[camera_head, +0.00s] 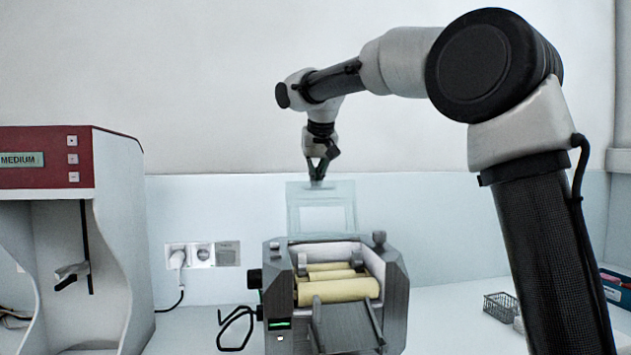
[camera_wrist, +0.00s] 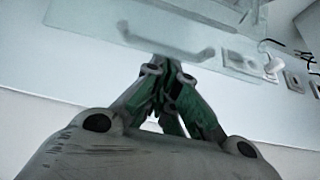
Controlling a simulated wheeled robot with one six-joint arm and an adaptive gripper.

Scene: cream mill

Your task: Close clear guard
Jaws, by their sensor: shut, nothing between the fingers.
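The clear guard (camera_head: 291,214) is a see-through framed panel standing upright, raised at the back of the mill. The mill (camera_head: 394,290) is a grey machine with cream rollers (camera_head: 338,290) showing in its open top. My gripper (camera_head: 317,182) points down at the guard's top edge, with its fingertips closed together. I cannot tell whether the tips touch the panel.
A red and grey machine marked MEDIUM (camera_head: 110,220) stands at the left. Wall sockets (camera_head: 202,255) with a plugged cable are behind, left of the mill. A small wire basket (camera_head: 500,307) and a blue box (camera_head: 617,288) are at the right. Counter between mill and basket is clear.

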